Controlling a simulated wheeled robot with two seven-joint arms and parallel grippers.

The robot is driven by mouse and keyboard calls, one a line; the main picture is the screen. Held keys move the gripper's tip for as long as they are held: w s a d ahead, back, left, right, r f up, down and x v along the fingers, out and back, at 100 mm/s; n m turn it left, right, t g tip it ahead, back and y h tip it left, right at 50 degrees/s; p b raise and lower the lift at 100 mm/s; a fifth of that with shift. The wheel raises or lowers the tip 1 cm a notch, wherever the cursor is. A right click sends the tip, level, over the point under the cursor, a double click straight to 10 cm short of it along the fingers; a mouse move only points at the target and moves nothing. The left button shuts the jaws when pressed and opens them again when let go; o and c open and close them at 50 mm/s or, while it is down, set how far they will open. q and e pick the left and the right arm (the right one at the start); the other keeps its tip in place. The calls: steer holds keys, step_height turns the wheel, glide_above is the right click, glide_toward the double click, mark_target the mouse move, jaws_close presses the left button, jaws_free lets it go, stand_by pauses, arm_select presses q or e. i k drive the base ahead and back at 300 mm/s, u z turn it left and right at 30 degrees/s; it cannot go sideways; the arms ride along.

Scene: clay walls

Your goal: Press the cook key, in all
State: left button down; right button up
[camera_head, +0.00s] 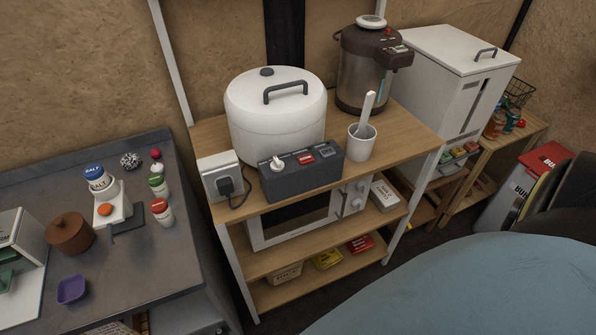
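A white round cooker (274,112) with a dark lid handle stands on the wooden shelf unit's top. In front of it is a dark grey box (301,172) with a white knob (277,164), a red key (305,158) and a dark key (326,152). The labels are too small to read, so I cannot tell which is the cook key. The box hides the cooker's lower front. Neither of my grippers is in view.
A socket box (218,168) with a black plug stands left of the grey box. A white cup (362,142) with a paddle stands right, before a brown hot-water pot (364,75). A microwave (296,221) sits below. A rounded blue surface (470,285) fills the lower right.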

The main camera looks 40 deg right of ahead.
mark_target(308, 158)
steer(key=z, duration=1.3)
